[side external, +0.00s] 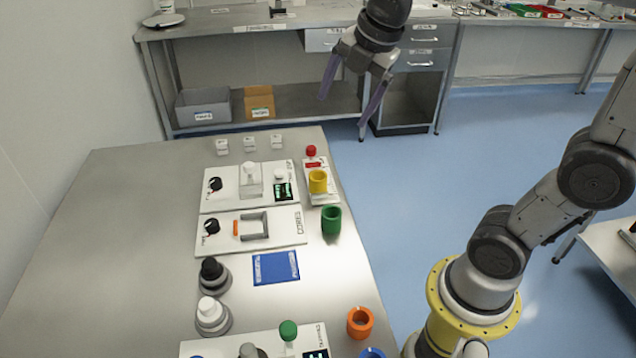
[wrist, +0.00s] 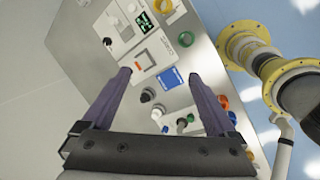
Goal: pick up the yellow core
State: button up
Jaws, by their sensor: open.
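The yellow core (side external: 318,182) is a short hollow cylinder standing upright on a small white panel near the right edge of the metal table. In the wrist view the yellow core (wrist: 166,7) shows at the top edge, partly cut off. My gripper (side external: 345,110) is open and empty, high above the table and apart from the core. In the wrist view my gripper (wrist: 159,75) has its two purple fingers spread wide, with the core well beyond the fingertips.
A green core (side external: 331,220) stands just in front of the yellow one, and an orange core (side external: 360,322) is nearer. A red button (side external: 311,151) is behind the yellow core. White control panels (side external: 286,228) lie to its left. The table's left side (side external: 110,240) is clear.

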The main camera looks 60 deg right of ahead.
jog(key=w+d+f+n+g, duration=0.1)
jog(key=w+d+f+n, duration=0.25)
jog(key=w, duration=0.35)
jog(key=g, duration=0.3)
send_over(318, 176)
jog(key=s+a, duration=0.2)
notch_tip(318, 176, down, 20)
jog(key=f, duration=0.1)
jog(key=shift+w+f, duration=0.2)
jog(key=shift+f, duration=1.2)
jog(key=shift+w+f, duration=0.2)
jog(key=shift+f, duration=1.15)
grip_shut()
jog(key=shift+r, duration=0.2)
